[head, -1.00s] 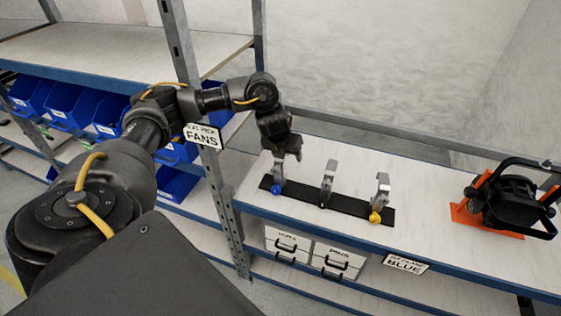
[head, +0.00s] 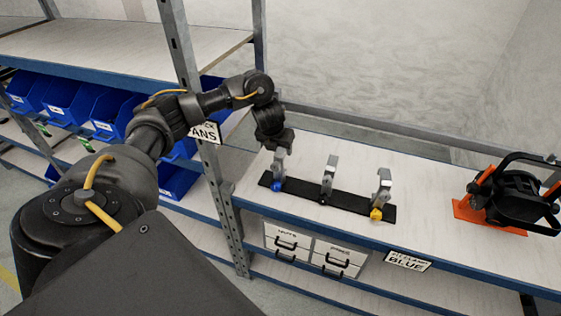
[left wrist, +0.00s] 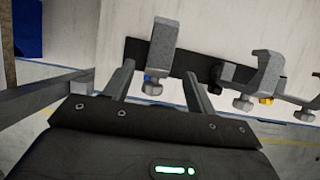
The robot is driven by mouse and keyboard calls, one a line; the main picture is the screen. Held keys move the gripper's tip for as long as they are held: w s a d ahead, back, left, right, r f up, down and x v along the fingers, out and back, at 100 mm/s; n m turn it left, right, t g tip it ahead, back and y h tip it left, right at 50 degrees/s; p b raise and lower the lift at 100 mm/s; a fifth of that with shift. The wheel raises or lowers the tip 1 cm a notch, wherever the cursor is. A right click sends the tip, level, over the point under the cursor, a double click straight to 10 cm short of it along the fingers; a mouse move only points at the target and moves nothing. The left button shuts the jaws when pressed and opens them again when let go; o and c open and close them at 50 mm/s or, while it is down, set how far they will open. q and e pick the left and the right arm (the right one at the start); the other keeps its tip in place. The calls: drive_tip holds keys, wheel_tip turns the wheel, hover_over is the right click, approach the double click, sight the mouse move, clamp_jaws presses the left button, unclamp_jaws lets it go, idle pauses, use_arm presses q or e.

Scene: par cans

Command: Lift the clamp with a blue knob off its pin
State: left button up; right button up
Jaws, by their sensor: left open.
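The clamp with a blue knob (head: 279,166) is grey and stands at the left end of a black strip (head: 344,202) on the shelf. Its blue knob shows low on its front. My left gripper (head: 278,150) is open just above this clamp, its fingers pointing down. In the left wrist view the clamp (left wrist: 162,45) appears between the two open fingers (left wrist: 158,75), and the blue knob is partly hidden behind a grey screw. I cannot tell whether the fingers touch it. The pin is hidden. My right gripper is not in view.
Two similar clamps stand on the same strip: a middle one (head: 328,176) and one with a yellow knob (head: 382,190). An orange and black lamp (head: 508,200) sits farther right. A grey upright post (head: 212,150) stands left of the strip. Bare shelf lies around the strip.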

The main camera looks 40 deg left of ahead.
sight(280, 152)
use_arm(q)
drive_tip(key=p+x, duration=0.1)
drive_tip(key=x, duration=0.4)
drive_tip(key=shift+a, duration=0.15)
drive_tip(key=shift+r, duration=0.1)
clamp_jaws()
